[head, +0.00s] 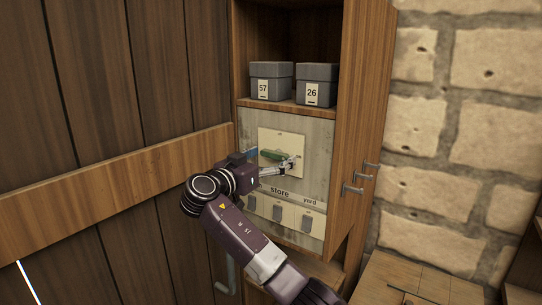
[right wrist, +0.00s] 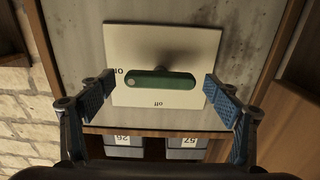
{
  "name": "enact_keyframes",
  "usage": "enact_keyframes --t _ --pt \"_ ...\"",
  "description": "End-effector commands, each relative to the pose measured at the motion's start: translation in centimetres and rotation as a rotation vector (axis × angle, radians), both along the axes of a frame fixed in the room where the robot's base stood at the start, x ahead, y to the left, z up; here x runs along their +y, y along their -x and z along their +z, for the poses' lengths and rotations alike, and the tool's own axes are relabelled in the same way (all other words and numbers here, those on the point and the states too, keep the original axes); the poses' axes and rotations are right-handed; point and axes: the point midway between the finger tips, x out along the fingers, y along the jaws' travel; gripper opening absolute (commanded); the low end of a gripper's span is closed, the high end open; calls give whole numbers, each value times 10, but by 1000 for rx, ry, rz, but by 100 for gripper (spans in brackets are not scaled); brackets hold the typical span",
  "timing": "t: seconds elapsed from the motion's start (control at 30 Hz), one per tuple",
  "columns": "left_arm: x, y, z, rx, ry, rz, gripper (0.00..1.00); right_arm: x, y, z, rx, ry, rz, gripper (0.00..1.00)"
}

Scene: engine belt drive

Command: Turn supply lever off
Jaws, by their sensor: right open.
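The supply lever (head: 270,155) is a green bar on a pale square plate (head: 288,140) on a grey panel inside the wooden cabinet. In the right wrist view, which is upside down, the lever (right wrist: 160,82) lies level across the plate (right wrist: 180,38). One end is by the word "on" at picture left; "off" is below its middle. My right gripper (head: 287,166) is open in front of the plate. In the right wrist view its blue-padded fingers (right wrist: 158,86) stand apart, one beyond each end of the lever, with no clear contact. My left gripper is not in view.
Grey boxes marked 57 (head: 271,80) and 26 (head: 316,85) sit on the shelf above. Below the plate are small grey switches (head: 278,212), with labels "store" and "yard" readable.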

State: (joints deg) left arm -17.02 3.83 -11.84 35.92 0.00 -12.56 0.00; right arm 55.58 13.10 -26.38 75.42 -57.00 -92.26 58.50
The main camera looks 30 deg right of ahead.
Motion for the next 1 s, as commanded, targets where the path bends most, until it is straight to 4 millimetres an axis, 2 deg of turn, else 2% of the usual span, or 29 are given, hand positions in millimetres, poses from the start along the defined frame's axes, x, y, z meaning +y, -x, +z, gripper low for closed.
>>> enact_keyframes --t 0.07,0.2,0.43,0.77,1.0 --pt "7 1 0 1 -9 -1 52 0 0 0 0 0 0 80" --pt "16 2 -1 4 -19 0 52 0 0 0 0 0 0 65" --pt "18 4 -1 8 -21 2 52 0 0 0 0 0 0 41" --pt "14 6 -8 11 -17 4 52 0 0 -1 48 21 0 41" --pt "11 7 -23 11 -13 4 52 1 0 -3 190 79 2 41"
